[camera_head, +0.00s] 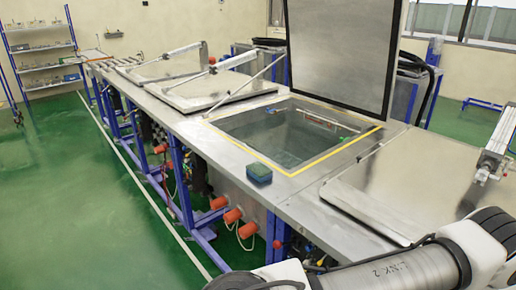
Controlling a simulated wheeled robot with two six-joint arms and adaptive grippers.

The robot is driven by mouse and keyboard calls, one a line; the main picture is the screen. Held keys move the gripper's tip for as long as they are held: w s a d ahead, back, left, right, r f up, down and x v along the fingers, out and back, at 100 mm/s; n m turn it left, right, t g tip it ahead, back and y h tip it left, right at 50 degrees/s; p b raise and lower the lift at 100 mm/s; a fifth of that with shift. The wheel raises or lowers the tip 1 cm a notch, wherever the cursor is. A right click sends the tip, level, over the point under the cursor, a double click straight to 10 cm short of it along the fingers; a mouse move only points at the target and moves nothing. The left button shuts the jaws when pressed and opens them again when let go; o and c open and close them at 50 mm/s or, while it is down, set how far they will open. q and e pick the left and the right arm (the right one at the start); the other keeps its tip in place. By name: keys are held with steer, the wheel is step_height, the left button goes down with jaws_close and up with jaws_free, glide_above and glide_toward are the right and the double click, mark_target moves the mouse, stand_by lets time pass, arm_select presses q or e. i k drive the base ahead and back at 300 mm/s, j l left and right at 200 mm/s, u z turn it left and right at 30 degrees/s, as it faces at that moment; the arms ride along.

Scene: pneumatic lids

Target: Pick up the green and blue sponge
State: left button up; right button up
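The green and blue sponge (259,173) is a small block, dark blue with a greenish side. It lies on the steel table's front rim (285,198), just outside the yellow line around the open tank (290,138). Nothing touches it from above. Only links of my own arm show along the bottom and lower right of the head view, apart from the sponge. Neither of my grippers is in view, so their state is hidden.
A raised lid (338,50) stands upright behind the tank. Closed lids (215,90) lie to the left, and another closed lid (405,190) with a pneumatic cylinder (495,145) lies to the right. Orange knobs (233,215) stick out from the table's front. The green floor (80,200) is clear.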

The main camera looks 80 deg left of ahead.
mark_target(259, 172)
steer(key=u, duration=2.6)
